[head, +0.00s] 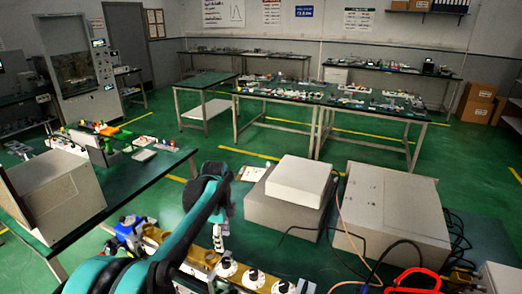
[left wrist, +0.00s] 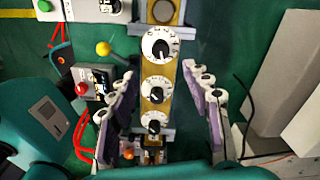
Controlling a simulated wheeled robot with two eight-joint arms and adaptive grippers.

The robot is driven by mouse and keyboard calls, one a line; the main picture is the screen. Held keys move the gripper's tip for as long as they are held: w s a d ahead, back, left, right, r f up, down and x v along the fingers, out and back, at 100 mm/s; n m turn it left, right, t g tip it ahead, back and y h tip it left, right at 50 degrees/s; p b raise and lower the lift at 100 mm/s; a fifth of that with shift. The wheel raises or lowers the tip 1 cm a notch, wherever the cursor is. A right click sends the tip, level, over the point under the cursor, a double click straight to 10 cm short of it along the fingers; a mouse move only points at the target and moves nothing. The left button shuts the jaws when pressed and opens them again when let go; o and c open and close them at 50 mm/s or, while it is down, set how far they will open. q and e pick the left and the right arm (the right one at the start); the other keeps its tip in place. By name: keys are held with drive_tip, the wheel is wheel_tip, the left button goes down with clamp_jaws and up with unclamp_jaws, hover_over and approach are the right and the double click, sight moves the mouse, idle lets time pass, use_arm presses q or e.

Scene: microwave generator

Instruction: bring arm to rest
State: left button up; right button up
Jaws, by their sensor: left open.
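My left arm (head: 190,215), teal and black, comes in from the lower left of the head view and bends down at its far end, above the brass microwave bench. In the left wrist view my left gripper (left wrist: 158,75) is open, its pale jointed fingers spread on either side of the brass microwave bench (left wrist: 150,102). The bench has white dials with black knobs. No object is held between the fingers; whether they touch the bench is unclear. My right gripper is in neither view.
Grey instrument boxes (head: 390,210) stand right of the arm, with a smaller white box (head: 299,180) nearby. Loose black and red cables (head: 415,280) lie at lower right. A red-button box (left wrist: 90,85) sits left of the bench. Green floor lies beyond, before other worktables (head: 330,100).

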use_arm(q)
drive_tip(key=s+r+n+t+b, duration=0.25)
drive_tip(key=s+n+t, duration=0.25)
drive_tip(key=s+n, duration=1)
drive_tip(key=s+f+n+t, duration=0.2)
drive_tip(key=s+f+n, duration=0.1)
drive_tip(key=s, duration=0.7)
drive_tip(key=shift+s+f+n, duration=0.3)
drive_tip(key=shift+f, duration=0.55)
